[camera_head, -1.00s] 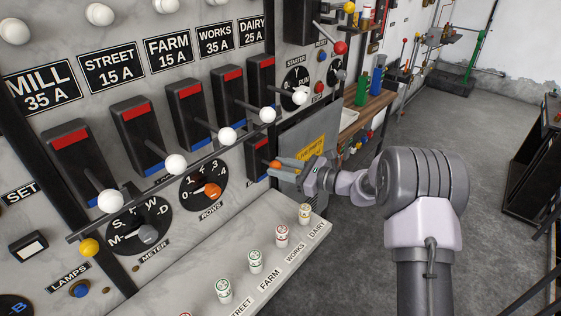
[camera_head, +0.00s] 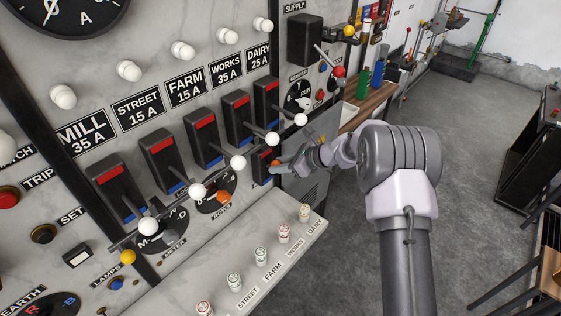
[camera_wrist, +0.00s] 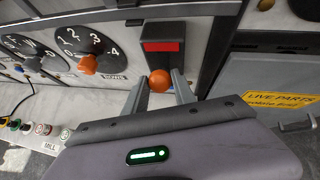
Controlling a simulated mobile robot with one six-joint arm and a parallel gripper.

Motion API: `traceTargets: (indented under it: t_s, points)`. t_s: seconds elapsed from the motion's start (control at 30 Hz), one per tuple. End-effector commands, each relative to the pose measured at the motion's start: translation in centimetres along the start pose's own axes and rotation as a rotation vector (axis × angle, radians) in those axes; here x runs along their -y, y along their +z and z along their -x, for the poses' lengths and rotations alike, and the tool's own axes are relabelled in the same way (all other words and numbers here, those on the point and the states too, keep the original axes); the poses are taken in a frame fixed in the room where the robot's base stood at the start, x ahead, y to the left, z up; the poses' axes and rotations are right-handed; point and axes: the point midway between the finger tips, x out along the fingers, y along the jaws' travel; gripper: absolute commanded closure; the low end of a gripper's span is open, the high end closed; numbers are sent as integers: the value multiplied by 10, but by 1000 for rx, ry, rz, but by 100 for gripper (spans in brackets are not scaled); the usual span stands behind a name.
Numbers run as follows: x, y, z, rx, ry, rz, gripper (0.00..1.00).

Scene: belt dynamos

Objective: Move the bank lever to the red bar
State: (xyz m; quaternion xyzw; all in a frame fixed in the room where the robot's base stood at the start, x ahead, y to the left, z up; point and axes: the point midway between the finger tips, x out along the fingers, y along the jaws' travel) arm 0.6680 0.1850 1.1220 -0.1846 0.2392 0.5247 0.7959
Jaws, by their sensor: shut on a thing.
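The bank lever has an orange ball knob (camera_wrist: 159,81) on a small black housing (camera_wrist: 165,66), with the red bar (camera_wrist: 162,46) above the knob in the wrist view. No blue bar shows there. The knob is small in the head view (camera_head: 275,164), low on the panel below the row of larger switches. My gripper (camera_wrist: 161,86) is shut on the knob, with one grey finger on each side of it. The lever's shaft is hidden behind the knob and fingers.
An orange-knobbed rotary dial (camera_wrist: 88,64) is left of the lever in the wrist view. A grey cabinet (camera_wrist: 270,88) with a yellow label stands to the right. White-knobbed levers (camera_head: 238,162) project above and left in the head view. A ledge (camera_head: 270,258) with several small jars runs below.

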Motion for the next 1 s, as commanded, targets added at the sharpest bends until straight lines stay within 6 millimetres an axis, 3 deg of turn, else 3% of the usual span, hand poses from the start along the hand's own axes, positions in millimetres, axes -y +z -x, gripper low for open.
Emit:
traceTargets:
  t_s: [0.33,0.37,0.47,0.8,0.9,1.0]
  points:
    - [1,2,0,2,-2,1,100]
    - [1,2,0,2,-2,0,64]
    - [1,2,0,2,-2,1,47]
    - [1,1,3,0,-1,0,47]
    - [2,1,15,-1,-2,0,47]
    - [2,2,40,1,-4,-1,47]
